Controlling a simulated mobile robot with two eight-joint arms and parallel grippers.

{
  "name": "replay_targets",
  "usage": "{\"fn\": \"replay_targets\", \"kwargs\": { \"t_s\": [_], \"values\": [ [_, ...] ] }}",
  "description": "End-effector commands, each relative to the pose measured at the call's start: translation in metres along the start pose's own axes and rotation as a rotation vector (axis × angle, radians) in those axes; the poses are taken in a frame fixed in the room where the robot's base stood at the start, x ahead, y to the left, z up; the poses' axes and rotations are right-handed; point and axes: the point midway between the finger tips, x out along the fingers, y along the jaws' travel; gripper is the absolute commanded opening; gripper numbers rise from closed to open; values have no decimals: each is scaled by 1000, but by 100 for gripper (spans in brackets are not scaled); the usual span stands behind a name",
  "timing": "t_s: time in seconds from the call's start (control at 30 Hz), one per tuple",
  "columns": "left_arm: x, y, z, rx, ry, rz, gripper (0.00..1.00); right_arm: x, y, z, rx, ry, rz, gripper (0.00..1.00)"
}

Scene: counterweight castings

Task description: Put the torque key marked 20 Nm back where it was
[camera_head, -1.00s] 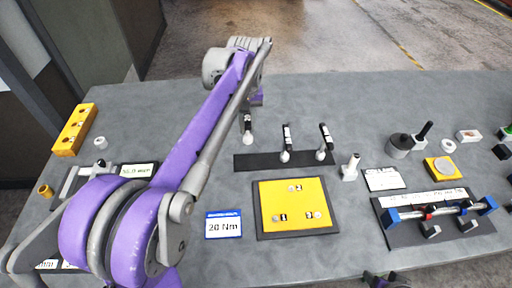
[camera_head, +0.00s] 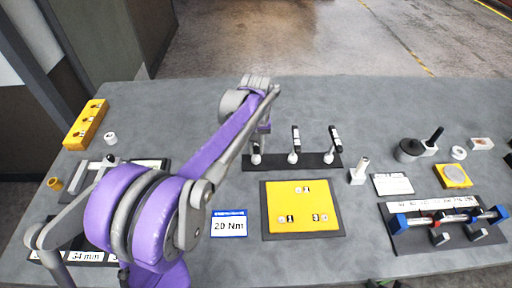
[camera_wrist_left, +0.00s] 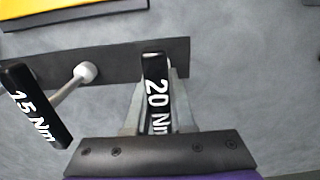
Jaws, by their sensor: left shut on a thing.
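My left gripper (camera_head: 262,134) is shut on the torque key marked 20 Nm (camera_wrist_left: 155,92). In the head view that key's white ball (camera_head: 256,159) is at the left end of the dark rack strip (camera_head: 311,163), in line with the balls of the other two keys. Whether it is fully seated I cannot tell. The key marked 15 Nm (camera_wrist_left: 36,108) stands beside it in the wrist view. The third key (camera_head: 335,143) stands at the rack's right end. Only a dark sliver of my right gripper (camera_head: 384,284) shows at the bottom edge.
A blue and white 20 Nm card (camera_head: 229,226) lies in front of the rack, left of a yellow pad (camera_head: 303,208). A grey-white post (camera_head: 358,172) stands right of the rack. A bar on a dark stand (camera_head: 448,233) is at right. The table behind the rack is clear.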

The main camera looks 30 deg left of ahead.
Motion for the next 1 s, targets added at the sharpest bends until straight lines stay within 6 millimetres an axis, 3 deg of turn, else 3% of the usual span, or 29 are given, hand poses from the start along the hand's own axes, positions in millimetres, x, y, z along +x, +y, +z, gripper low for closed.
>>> {"fn": "replay_targets", "kwargs": {
  "t_s": [0.1,0.13,0.27,0.67,1.0],
  "values": [
    [4,0,0,0,-1,0,0,2,0,3,0,-2,0,59],
    [4,0,0,0,0,0,28,2,0,2,0,-2,0,59],
    [3,0,0,0,0,0,51,2,0,2,0,-1,0,59],
    [-5,0,0,0,1,0,52,-1,0,-1,0,1,0,59],
    [-72,0,0,-1,1,0,52,-5,0,-6,0,5,0,59]
  ]
}}
